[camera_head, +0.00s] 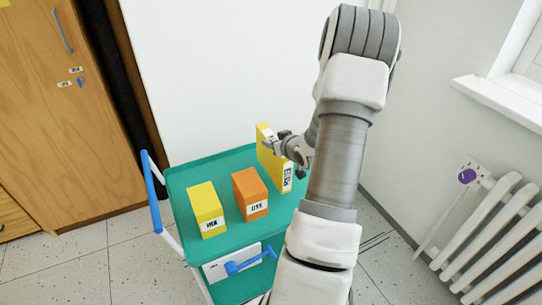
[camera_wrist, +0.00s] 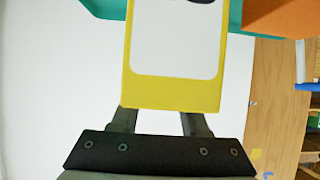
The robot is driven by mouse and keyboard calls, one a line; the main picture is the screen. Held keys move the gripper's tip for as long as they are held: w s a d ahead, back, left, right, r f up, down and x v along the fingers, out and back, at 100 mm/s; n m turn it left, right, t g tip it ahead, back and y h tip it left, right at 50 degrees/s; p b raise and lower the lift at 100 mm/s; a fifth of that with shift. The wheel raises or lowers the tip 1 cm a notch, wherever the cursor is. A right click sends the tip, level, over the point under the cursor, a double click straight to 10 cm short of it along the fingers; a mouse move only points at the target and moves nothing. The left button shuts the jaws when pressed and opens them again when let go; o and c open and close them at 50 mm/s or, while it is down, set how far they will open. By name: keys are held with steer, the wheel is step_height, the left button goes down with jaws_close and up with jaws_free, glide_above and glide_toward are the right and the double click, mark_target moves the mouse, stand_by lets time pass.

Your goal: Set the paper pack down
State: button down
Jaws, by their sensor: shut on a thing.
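A yellow paper pack (camera_head: 266,158) with a white label stands upright at the back right of the green trolley top (camera_head: 225,166). My gripper (camera_head: 281,146) reaches it from the right and is shut on it. In the wrist view the yellow pack (camera_wrist: 172,91) fills the space between the fingers (camera_wrist: 158,120). I cannot tell whether its bottom touches the trolley top or hangs just above it. My arm hides part of the trolley's right side.
A yellow box (camera_head: 206,208) and an orange box (camera_head: 250,193) stand on the trolley, left of the pack. The trolley has a blue handle (camera_head: 152,192) at left. A wooden cabinet (camera_head: 60,110) is at left, a white radiator (camera_head: 490,235) at right.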

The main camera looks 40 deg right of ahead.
steer(key=shift+w+f+b, duration=0.1)
steer(key=shift+f+b, duration=0.5)
steer(key=shift+f, duration=1.3)
steer(key=shift+c, duration=2)
jaws_free()
steer(key=shift+f, duration=0.1)
steer(key=p+v, duration=0.2)
steer(key=v, duration=1)
steer(key=shift+p, duration=0.4)
